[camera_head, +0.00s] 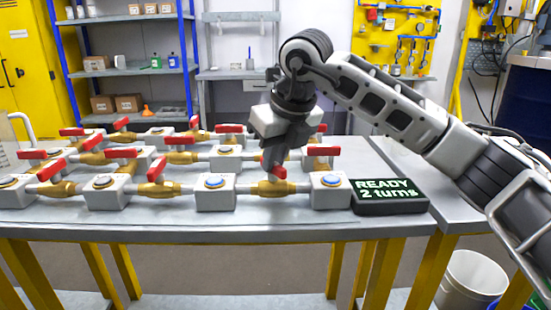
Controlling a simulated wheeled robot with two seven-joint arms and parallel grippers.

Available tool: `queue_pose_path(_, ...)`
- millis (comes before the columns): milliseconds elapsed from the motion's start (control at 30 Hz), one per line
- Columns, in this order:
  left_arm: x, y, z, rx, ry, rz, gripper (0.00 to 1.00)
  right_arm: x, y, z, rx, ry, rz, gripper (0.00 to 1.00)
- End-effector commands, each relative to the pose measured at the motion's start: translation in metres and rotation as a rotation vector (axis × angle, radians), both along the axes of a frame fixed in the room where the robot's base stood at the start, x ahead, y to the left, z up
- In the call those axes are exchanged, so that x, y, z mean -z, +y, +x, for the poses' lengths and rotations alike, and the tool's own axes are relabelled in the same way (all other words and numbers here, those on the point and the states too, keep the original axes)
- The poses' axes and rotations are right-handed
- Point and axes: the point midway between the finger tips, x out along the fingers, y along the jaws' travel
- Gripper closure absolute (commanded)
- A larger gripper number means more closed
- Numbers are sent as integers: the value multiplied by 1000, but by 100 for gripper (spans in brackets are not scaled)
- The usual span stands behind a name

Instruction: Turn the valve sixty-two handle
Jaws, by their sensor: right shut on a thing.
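Brass valves with red handles stand in several rows on a grey table (200,235), joined by pipes through pale blocks. No valve number is readable, so I cannot tell by label which is sixty-two. My right gripper (274,165) reaches down over the front row's rightmost brass valve (277,188). It is shut on that valve's red handle (279,172), which is partly hidden by the fingers. A black display (390,196) at the row's right end reads "READY 2 turns". My left gripper is not in view.
A red handle (321,151) lies close to the right of my gripper, on the row behind. A blue-framed shelf (130,72) and a yellow cabinet (30,70) stand behind. A white bucket (470,280) is on the floor at right.

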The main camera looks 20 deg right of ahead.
Motion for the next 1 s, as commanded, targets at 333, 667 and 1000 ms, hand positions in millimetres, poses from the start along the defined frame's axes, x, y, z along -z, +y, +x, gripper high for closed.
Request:
queue_pose_path(333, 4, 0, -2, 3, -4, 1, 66, 0, 2, 0, 316, -1, -2, 100)
queue_pose_path(667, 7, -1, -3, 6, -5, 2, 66, 0, 3, 0, 525, 1, 0, 100)
queue_pose_path(1000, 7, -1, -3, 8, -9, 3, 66, 0, 4, 0, 607, 2, 0, 100)
